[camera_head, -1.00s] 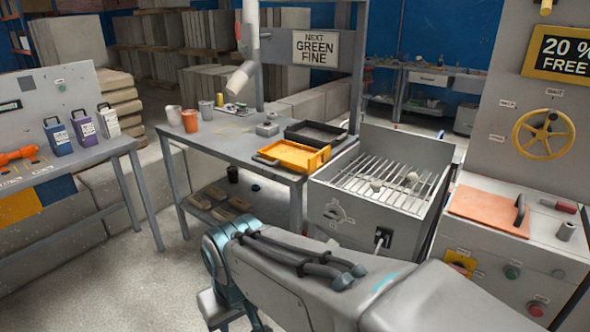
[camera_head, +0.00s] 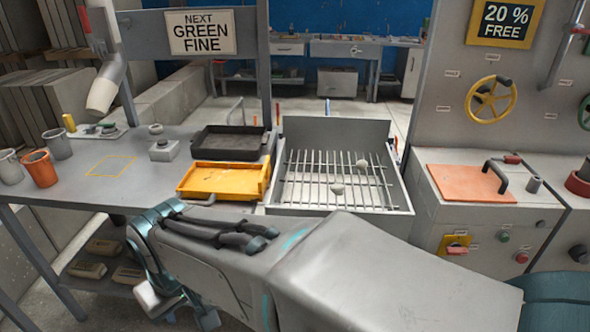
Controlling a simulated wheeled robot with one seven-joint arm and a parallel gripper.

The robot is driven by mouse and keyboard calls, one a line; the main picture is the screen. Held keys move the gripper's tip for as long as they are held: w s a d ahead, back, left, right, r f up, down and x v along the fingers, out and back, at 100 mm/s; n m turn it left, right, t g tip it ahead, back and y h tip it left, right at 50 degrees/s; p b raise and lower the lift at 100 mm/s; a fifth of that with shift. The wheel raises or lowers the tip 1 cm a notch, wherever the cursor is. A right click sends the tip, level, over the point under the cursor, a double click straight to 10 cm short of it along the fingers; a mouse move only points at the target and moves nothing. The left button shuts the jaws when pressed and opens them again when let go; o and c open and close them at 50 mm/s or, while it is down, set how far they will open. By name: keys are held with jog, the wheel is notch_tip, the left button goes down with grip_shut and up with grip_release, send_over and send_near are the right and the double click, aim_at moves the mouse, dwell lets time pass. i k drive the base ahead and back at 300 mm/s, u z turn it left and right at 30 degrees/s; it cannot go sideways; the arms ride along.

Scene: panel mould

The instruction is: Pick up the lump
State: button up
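Two small grey lumps rest on the bars of a metal grate in an open grey box. One lump (camera_head: 338,190) lies near the middle of the grate. The other lump (camera_head: 362,164) lies a little farther back and to the right. I cannot tell which is the task's lump. The grate (camera_head: 310,172) has gaps between its bars. My arm is folded across the front, below the box. Its far part bends down at the lower left, and I see no gripper fingers.
A yellow tray (camera_head: 215,181) and a black tray (camera_head: 228,140) lie on the bench left of the grate box (camera_head: 335,130). An orange cup (camera_head: 40,168) and grey cups stand farther left. Right of the box is a cabinet with an orange plate (camera_head: 470,184) and a yellow handwheel (camera_head: 491,99).

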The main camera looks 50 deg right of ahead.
aim_at(337, 189)
jog(key=z, duration=0.95)
jog(key=i, duration=0.9)
jog(key=z, duration=0.95)
